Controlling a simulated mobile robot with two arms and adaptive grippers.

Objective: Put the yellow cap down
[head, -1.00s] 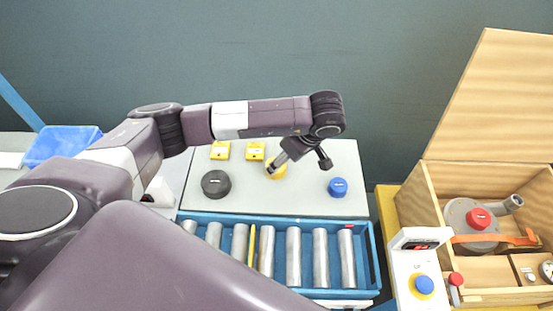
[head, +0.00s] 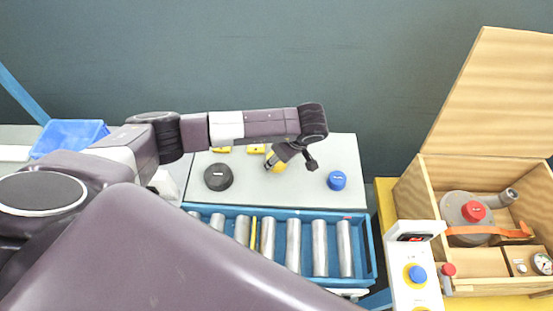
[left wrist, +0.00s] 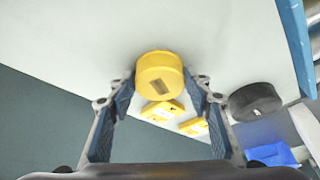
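The yellow cap (left wrist: 160,75) is a short round cap with a dark rectangular mark on its face. It sits between the fingertips of my left gripper (left wrist: 160,84), with a blue pad close against each side. The gripper looks shut on it. In the head view the yellow cap (head: 273,165) shows below the tilted left gripper (head: 279,157), over the pale bench top (head: 310,155); a finger hides part of it. I cannot tell whether it touches the bench. My right gripper is not in view.
A black cap (head: 218,177) is left of it, a blue cap (head: 337,180) right. Two yellow blocks (head: 256,149) lie behind, partly covered by my arm. A blue roller tray (head: 370,250) is in front. An open wooden crate (head: 410,195) stands right. Bench between the caps is clear.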

